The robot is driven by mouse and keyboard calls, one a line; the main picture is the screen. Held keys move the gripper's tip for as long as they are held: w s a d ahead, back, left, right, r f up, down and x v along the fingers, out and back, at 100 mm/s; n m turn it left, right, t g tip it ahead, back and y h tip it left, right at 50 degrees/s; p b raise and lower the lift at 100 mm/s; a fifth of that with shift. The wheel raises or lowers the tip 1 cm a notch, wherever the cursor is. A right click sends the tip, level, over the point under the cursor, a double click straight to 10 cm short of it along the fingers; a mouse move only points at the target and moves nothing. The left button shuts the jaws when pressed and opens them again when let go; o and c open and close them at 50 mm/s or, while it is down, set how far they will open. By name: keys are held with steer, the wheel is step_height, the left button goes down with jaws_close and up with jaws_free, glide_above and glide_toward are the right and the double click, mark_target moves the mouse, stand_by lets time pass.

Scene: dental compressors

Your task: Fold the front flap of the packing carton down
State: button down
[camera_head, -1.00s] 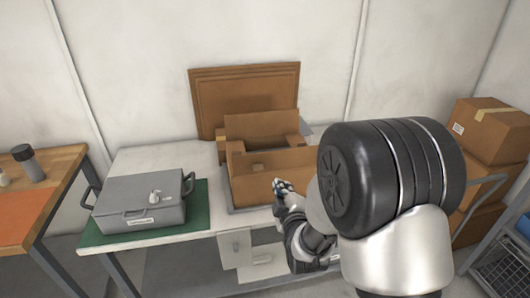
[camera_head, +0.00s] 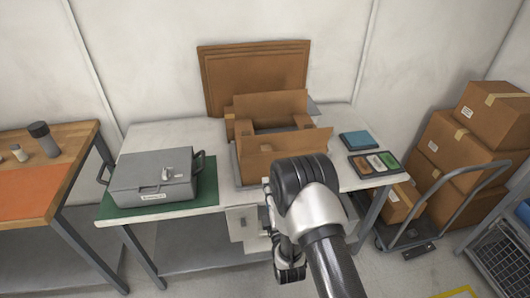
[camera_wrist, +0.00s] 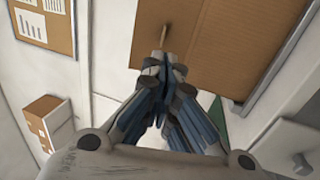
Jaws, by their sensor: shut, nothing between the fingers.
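The open packing carton (camera_head: 247,128) sits near the middle of the white table. Its front flap (camera_head: 285,150) stands up, tilted, along the near side. Its back flap (camera_head: 270,106) also stands up, and the side flaps show between them. In the wrist view my gripper (camera_wrist: 162,57) has its fingers together with nothing held. The fingertips overlap the lower left of a brown cardboard panel (camera_wrist: 225,35); I cannot tell whether they touch it. In the head view my arm hides the fingertips and the right part of the carton's near side.
A grey case (camera_head: 153,183) stands on a green mat (camera_head: 203,190) at left. A blue pad (camera_head: 356,140) and a tray of coloured blocks (camera_head: 375,163) lie at right. Flat cardboard (camera_head: 253,75) leans on the wall. Boxes (camera_head: 452,140) fill a cart (camera_head: 447,210) at far right.

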steer(key=b, duration=0.2)
glide_toward(262, 145)
steer(key=w+a, duration=0.1)
steer(key=w, duration=0.3)
steer(key=shift+a+r, duration=0.1)
steer(key=shift+r, duration=0.35)
steer(key=shift+w+r+p, duration=0.1)
steer(key=shift+r+p, duration=0.2)
steer(key=shift+p, duration=0.2)
steer(key=shift+g, duration=0.4)
